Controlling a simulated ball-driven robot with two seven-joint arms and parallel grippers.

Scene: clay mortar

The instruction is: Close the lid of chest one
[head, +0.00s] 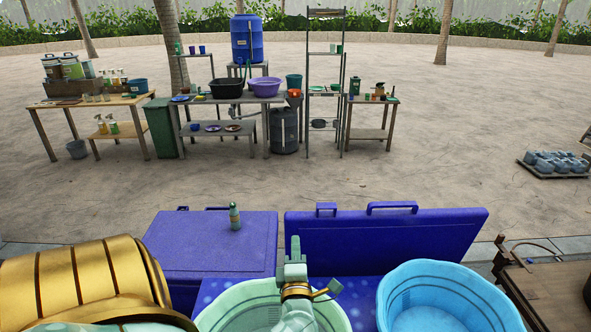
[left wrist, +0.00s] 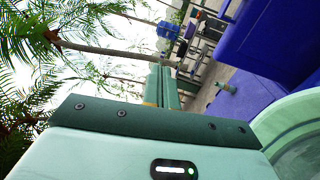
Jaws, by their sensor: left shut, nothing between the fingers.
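Two purple-blue chests stand in front of me, and I cannot tell which is chest one. The right chest's lid (head: 385,242) stands raised, tilted back, with handles on its top edge; it also shows in the left wrist view (left wrist: 272,38). The left chest's lid (head: 205,250) lies flat and shut. My left gripper (head: 294,245) is shut and empty, in front of the raised lid's left edge. Its fingers also show in the left wrist view (left wrist: 161,85). My right gripper is out of view.
A pale green basin (head: 240,297) and a light blue basin (head: 440,285) stand in front of the raised lid. A dark wooden table (head: 550,290) is at the right. Work tables and a purple basin (head: 264,87) stand far back, with open sand between.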

